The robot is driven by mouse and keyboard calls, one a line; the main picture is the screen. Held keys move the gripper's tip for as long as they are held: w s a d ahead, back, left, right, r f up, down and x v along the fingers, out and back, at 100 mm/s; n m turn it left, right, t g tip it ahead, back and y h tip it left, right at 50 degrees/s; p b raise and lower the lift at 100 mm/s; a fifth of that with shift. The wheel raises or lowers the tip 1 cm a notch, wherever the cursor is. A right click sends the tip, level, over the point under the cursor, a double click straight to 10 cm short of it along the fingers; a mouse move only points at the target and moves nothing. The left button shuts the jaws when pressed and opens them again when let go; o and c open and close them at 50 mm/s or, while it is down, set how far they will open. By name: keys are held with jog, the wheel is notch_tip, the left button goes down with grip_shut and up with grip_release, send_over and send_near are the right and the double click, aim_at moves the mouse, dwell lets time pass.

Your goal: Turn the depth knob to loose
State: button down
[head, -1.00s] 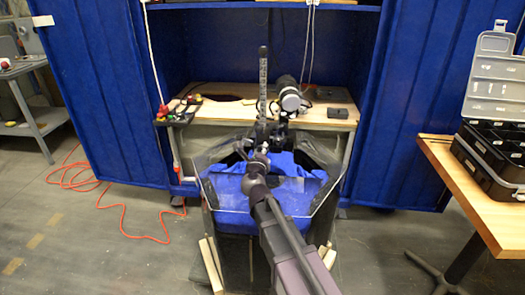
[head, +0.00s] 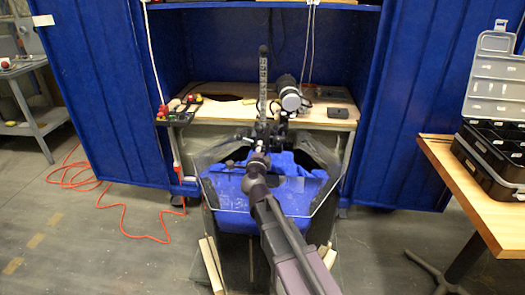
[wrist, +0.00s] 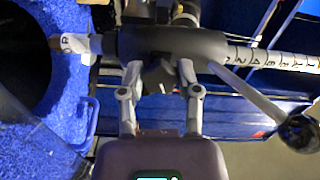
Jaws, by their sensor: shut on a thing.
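The depth knob (wrist: 160,75) is a small dark knob under a black clamp body (wrist: 172,43) in the wrist view. My gripper (wrist: 160,70) is shut on the knob, with one finger on each side of it. The knob's far side and any loose or tight marking are hidden. A pale rod with a printed scale (wrist: 272,60) runs out of the clamp to the right. In the head view this scaled rod (head: 263,82) stands upright above the tank (head: 235,200). My gripper (head: 262,142) is at its lower end, too small there to make out the fingers.
A lever with a black ball end (wrist: 298,131) slants down to the right of my gripper. A cylindrical motor-like unit (head: 288,92) stands right of the rod. A wooden bench (head: 325,113) lies behind the tank. A table with an open case (head: 490,150) stands at right.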

jog(key=shift+n, duration=0.9)
jog(key=shift+c, duration=1.5)
grip_release()
jog(key=s, duration=1.2)
jog(key=shift+a, duration=0.25)
